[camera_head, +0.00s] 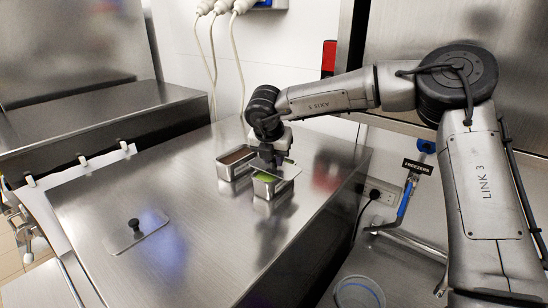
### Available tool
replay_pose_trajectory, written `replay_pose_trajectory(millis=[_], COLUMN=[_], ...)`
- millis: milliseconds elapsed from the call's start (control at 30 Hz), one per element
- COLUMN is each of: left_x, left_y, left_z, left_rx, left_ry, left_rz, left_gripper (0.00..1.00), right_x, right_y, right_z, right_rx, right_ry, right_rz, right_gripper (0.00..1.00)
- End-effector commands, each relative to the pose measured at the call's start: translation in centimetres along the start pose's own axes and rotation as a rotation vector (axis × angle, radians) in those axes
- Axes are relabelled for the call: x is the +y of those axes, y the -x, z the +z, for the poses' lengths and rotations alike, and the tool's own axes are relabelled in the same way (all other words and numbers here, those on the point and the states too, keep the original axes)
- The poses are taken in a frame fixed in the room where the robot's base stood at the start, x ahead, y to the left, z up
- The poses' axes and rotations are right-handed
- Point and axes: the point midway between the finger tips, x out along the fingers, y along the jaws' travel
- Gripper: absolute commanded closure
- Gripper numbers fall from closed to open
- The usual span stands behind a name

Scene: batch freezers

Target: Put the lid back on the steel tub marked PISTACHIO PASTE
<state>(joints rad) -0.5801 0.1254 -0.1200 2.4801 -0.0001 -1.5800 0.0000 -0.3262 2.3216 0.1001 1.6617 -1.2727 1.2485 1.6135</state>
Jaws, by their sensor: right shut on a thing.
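A steel tub with green contents (264,188) stands on the steel worktop. Its marking is too small to read, so I cannot confirm it as the pistachio tub. My right gripper (267,158) is shut on a thin flat steel lid (287,171). It holds the lid over the tub's back part, and green still shows below the lid's front edge. I cannot tell whether lid and rim touch. A second steel tub with brown contents (237,156) stands open just behind and left. Another steel lid (150,223) with a black knob lies flat on the worktop. My left gripper is out of view.
The steel worktop (200,265) is clear around the tubs and in front. White cables (238,60) hang down the back wall. A round container (358,292) is below.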

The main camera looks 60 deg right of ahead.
Motion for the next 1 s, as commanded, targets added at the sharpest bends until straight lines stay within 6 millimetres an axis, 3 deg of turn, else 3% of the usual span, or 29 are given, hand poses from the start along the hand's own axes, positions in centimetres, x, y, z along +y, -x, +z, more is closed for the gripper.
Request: replay_pose_trajectory(millis=[200,233,300,500,667,933,1000], left_x=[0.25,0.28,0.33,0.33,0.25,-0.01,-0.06], left_y=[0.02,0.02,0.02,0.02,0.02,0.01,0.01], left_z=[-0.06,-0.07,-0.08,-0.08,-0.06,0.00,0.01], left_rx=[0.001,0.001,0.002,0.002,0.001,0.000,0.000], left_ry=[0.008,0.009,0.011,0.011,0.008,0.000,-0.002], left_rz=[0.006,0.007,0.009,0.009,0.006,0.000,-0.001], left_gripper=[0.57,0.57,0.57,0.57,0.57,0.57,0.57], right_x=[0.00,0.00,0.00,0.00,0.00,-0.01,0.00], right_y=[0.02,0.02,0.02,0.01,0.00,-0.01,-0.01], right_z=[0.02,0.02,0.02,0.01,0.01,0.01,0.01], right_rx=[0.000,0.000,0.000,0.000,0.000,0.000,0.000], right_ry=[0.000,0.000,0.000,0.000,0.000,0.000,0.000], right_rz=[0.000,0.000,0.000,0.000,0.000,0.000,0.000], right_gripper=[1.00,0.74,0.67,0.48,0.47,0.22,0.21])
